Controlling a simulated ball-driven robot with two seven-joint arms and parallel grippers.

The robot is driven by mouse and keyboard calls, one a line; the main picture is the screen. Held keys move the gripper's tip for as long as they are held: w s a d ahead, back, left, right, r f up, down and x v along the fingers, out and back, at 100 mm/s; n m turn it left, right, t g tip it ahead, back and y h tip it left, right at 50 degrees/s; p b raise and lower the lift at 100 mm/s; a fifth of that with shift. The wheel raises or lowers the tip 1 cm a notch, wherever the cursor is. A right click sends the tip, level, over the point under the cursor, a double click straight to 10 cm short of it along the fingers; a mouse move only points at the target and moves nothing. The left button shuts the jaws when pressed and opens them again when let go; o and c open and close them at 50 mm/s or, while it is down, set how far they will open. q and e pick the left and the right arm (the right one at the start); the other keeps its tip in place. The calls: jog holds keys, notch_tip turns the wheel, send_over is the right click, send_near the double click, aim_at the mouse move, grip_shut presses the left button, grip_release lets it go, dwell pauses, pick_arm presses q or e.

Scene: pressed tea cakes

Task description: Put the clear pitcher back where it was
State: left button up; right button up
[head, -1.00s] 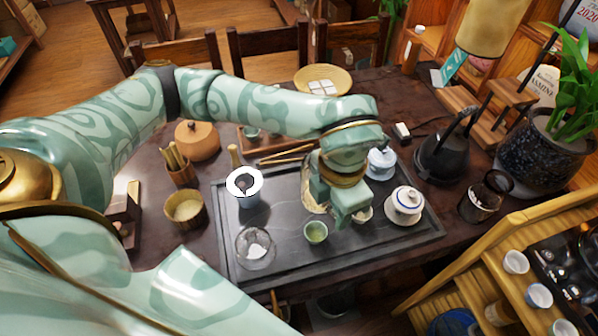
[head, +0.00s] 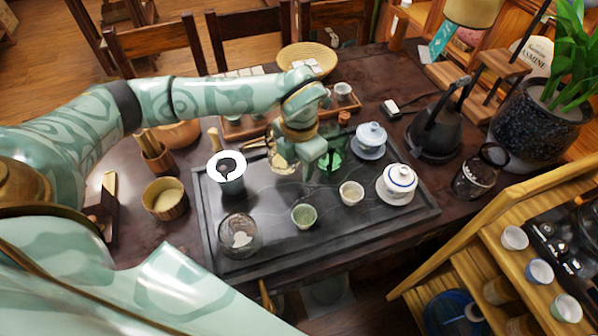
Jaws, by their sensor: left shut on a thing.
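My left gripper (head: 306,168) reaches in from the left over the dark tea tray (head: 275,222). It is shut on the clear pitcher (head: 331,161), a green-tinted glass vessel that shows just right of the fingers. The gripper hides part of the pitcher, and I cannot tell whether its base touches the tray. My right gripper is not in view.
A black kettle (head: 436,127) stands right.

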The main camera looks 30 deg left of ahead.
aim_at(298, 168)
pick_arm(q)
jog(key=shift+w+a+f, duration=0.15)
jog(key=shift+a+f, duration=0.05)
jog(key=shift+f, duration=0.1)
notch_tip(298, 168, down, 4)
jog(key=shift+w+a+r+b, duration=0.1)
jog(key=shift+a+r+b, duration=0.05)
jog(key=shift+b, duration=0.7)
jog(key=shift+r, duration=0.15)
jog(key=o, duration=1.3)
